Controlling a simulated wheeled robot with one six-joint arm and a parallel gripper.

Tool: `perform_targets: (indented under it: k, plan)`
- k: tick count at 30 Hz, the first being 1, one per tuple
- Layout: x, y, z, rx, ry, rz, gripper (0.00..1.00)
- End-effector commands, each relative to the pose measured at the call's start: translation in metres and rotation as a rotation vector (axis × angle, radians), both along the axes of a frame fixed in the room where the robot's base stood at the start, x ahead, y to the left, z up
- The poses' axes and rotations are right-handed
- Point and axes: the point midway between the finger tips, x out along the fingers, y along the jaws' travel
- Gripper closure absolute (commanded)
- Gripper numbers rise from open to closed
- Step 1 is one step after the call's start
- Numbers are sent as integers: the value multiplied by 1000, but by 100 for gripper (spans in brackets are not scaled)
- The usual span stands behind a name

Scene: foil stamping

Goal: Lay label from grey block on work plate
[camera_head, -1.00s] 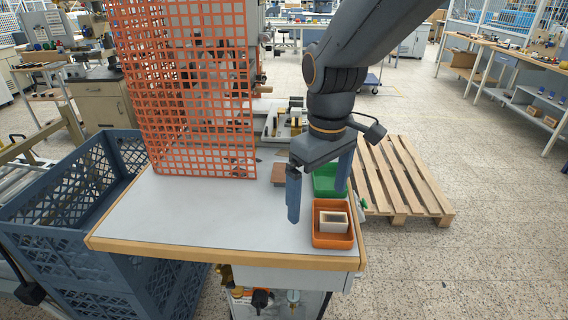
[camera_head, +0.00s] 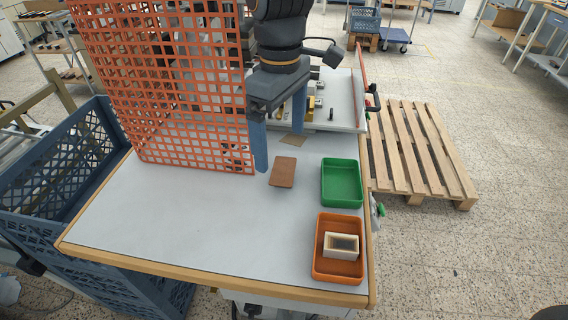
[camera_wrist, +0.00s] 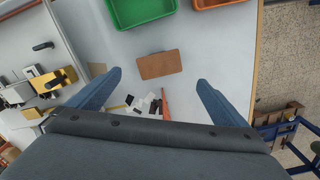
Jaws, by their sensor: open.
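A flat brown rectangular piece, likely the label (camera_head: 283,171), lies on the white table to the right of the orange guard. In the wrist view, the brown piece (camera_wrist: 160,64) shows just beyond my fingertips, roughly midway between them. A grey block under it cannot be made out clearly. My gripper (camera_head: 280,150) is open and empty, pointing down beside the guard; it also shows in the wrist view (camera_wrist: 159,78). Behind it is the machine's pale base (camera_head: 340,118) with metal and yellow fittings. I cannot tell which part is the work plate.
The orange mesh guard (camera_head: 165,85) stands close left of my gripper. A green tray (camera_head: 325,197) and an orange tray (camera_head: 319,265) holding a cream box (camera_head: 341,254) line the table's right side. The table's front left is clear.

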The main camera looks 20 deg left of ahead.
Motion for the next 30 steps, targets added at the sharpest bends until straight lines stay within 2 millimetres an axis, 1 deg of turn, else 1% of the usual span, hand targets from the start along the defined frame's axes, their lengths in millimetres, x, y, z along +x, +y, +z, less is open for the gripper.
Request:
perform_targets:
  k: [5,12,15,19,30]
  plan:
    - [0,-2,-16,-2,3,-3,2]
    - [-1,-4,-48,-2,3,-1,2]
    - [-1,-3,-57,-1,1,-1,2]
    - [-1,-3,-60,1,0,1,2]
    - [-1,-3,-61,0,0,1,2]
